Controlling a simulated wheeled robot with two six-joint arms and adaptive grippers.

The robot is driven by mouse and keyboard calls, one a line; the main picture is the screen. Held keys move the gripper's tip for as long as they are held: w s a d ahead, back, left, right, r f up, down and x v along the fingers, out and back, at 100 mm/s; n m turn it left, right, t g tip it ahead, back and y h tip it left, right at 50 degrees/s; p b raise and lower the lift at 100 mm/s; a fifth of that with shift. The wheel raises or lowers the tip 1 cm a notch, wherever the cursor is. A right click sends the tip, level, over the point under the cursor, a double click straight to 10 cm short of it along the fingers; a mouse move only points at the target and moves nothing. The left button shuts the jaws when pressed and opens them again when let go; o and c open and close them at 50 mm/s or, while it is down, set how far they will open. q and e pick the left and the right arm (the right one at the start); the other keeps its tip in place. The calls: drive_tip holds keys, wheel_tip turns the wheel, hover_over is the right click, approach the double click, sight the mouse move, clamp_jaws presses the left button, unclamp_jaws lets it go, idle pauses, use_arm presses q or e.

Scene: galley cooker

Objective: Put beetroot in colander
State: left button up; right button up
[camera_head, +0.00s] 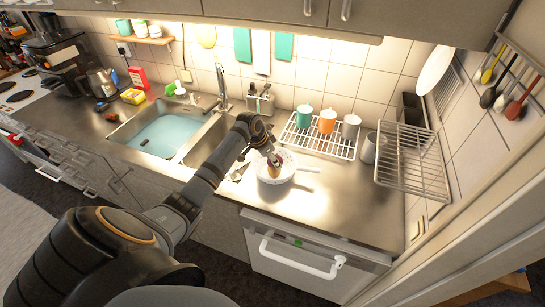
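A white colander (290,178) with a handle pointing right stands on the steel counter, right of the sink. My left arm reaches across from the lower left, and its gripper (273,158) points down over the colander's bowl. A small dark-red and yellowish thing (274,168), possibly the beetroot, shows at the fingertips. It is too small to tell whether the fingers grip it or it rests in the bowl. My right gripper is not in view.
A wire rack (318,141) with teal, orange and grey cups stands behind the colander. A taller wire rack (411,164) is at the right. The sink (168,132) holds water at the left.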

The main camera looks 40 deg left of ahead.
use_arm(q)
drive_tip(key=shift+f, duration=0.35)
drive_tip(key=o, duration=1.2)
drive_tip(key=shift+f, duration=0.1)
drive_tip(key=shift+b+v, duration=1.1)
drive_tip(key=shift+v, duration=5.35)
drive_tip(key=shift+w+d, duration=0.1)
